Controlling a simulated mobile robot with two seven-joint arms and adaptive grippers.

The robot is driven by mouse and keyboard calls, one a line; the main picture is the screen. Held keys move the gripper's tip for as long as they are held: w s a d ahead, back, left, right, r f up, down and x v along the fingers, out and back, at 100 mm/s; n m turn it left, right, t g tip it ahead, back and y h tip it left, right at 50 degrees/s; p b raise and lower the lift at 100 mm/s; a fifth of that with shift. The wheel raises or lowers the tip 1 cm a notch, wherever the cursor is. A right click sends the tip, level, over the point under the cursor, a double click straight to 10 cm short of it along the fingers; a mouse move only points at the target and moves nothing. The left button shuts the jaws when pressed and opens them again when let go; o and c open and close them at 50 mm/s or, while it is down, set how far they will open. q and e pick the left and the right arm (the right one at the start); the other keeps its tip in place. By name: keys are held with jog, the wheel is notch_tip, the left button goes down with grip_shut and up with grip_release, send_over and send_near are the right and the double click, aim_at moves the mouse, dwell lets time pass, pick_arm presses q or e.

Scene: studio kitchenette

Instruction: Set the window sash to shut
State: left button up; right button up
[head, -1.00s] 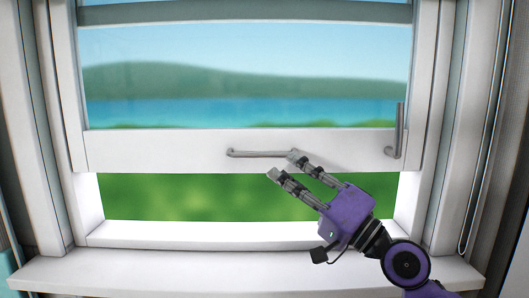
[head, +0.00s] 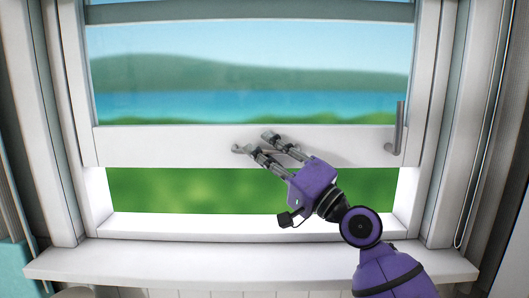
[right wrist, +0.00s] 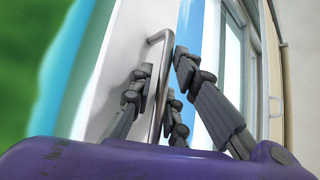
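The white window sash (head: 165,147) is raised, with an open gap of green view between its bottom rail and the sill. A grey bar handle (head: 238,149) lies along the bottom rail, its right part hidden by my gripper. In the right wrist view the handle (right wrist: 157,85) runs between the fingers. My right gripper (head: 265,147) is at the handle with its fingers apart, one side above the bar and one below. It also shows in the right wrist view (right wrist: 155,98). I cannot tell whether the fingers touch the bar. My left gripper is not in view.
A second grey handle (head: 396,130) stands upright at the sash's right end. The white sill (head: 160,261) below is clear. White frame posts stand on both sides, and a cord (head: 480,150) hangs at the right.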

grip_shut()
jog(key=shift+f+b, duration=0.35)
jog(key=shift+f, duration=0.2)
notch_tip(320, 180, down, 12)
jog(key=b, duration=0.9)
jog(key=shift+b, duration=0.35)
jog(key=shift+o, duration=0.9)
grip_release()
jog(key=shift+r, duration=0.1)
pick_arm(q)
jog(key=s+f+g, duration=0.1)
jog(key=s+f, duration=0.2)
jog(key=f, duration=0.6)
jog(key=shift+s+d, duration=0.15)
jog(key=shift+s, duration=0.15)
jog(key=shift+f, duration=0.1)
